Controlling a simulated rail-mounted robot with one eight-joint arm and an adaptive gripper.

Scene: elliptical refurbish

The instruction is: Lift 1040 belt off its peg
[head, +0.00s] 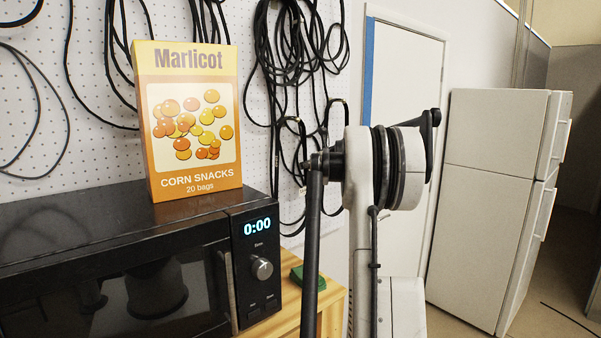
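Several black belts or cords hang in loops on the white pegboard. One loop group (108,35) is behind and above the snack box, and a larger bundle (290,60) hangs right of it. A thin loop (68,130) hangs at the far left. No number is readable on any of them, so I cannot tell which is the 1040 belt. The pegs are too small or too covered to make out. My gripper is not in view.
A black microwave (100,215) stands at lower left with an orange snack box (190,120) on it. A white machine with a ribbed hub (400,165) and crank bars stands in front of the pegboard's right side. A white fridge (490,200) is at right.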

